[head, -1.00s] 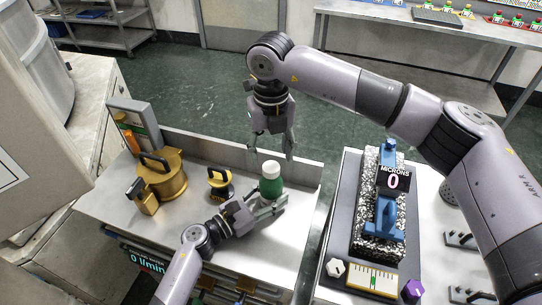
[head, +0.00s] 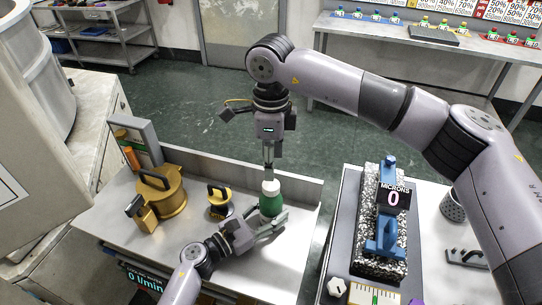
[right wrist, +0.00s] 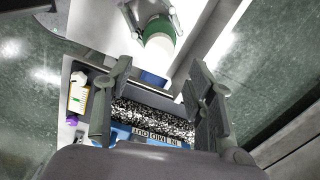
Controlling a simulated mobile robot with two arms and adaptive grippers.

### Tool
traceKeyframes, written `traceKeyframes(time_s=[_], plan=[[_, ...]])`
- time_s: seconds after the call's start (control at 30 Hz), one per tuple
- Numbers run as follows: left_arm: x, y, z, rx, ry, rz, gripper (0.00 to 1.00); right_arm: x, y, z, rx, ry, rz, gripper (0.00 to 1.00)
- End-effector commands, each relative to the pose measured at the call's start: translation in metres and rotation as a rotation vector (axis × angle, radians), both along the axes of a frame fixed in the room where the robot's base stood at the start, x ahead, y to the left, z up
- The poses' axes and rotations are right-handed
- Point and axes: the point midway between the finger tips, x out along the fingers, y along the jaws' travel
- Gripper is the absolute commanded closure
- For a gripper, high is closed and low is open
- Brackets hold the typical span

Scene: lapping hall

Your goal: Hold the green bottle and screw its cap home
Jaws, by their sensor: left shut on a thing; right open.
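The green bottle (head: 271,205) with its white cap (head: 271,187) stands over the front of the steel bench. My left gripper (head: 274,222) is shut on the bottle's body, low down. My right gripper (head: 268,176) points down just above the cap, its fingers seen edge-on in the head view. In the right wrist view the right gripper (right wrist: 155,88) is open, with the white cap (right wrist: 160,50) beyond its fingertips and nothing between them. The green bottle (right wrist: 156,27) shows behind the cap. Whether the cap sits straight on the threads, I cannot tell.
A brass pot with a black handle (head: 163,192) and a smaller brass-and-black weight (head: 219,202) stand left of the bottle. A granite block with blue parts (head: 378,235) and a MICRONS display (head: 393,197) are on the bench to the right. A gap separates the benches.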

Motion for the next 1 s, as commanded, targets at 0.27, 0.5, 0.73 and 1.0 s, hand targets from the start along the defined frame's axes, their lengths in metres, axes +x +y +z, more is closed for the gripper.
traceKeyframes(time_s=[0.27, 0.5, 0.73, 1.0], plan=[[0.0, 0.0, 0.0, 0.0, 0.0, 0.0, 1.0, 0.0, 0.0, 0.004, 0.0, 0.001, 0.173, 0.5], [0.0, 0.0, 0.0, 0.0, 0.0, 0.0, 1.0, 0.0, 0.0, 0.004, 0.0, 0.001, 0.179, 0.5], [0.0, 0.0, 0.0, 0.0, 0.0, 0.0, 1.0, 0.0, -0.001, -0.005, -0.002, 0.002, 0.177, 0.5], [0.0, 0.0, 0.0, 0.0, 0.0, 0.0, 1.0, -0.001, 0.0, -0.046, -0.001, 0.004, 0.178, 0.5]])
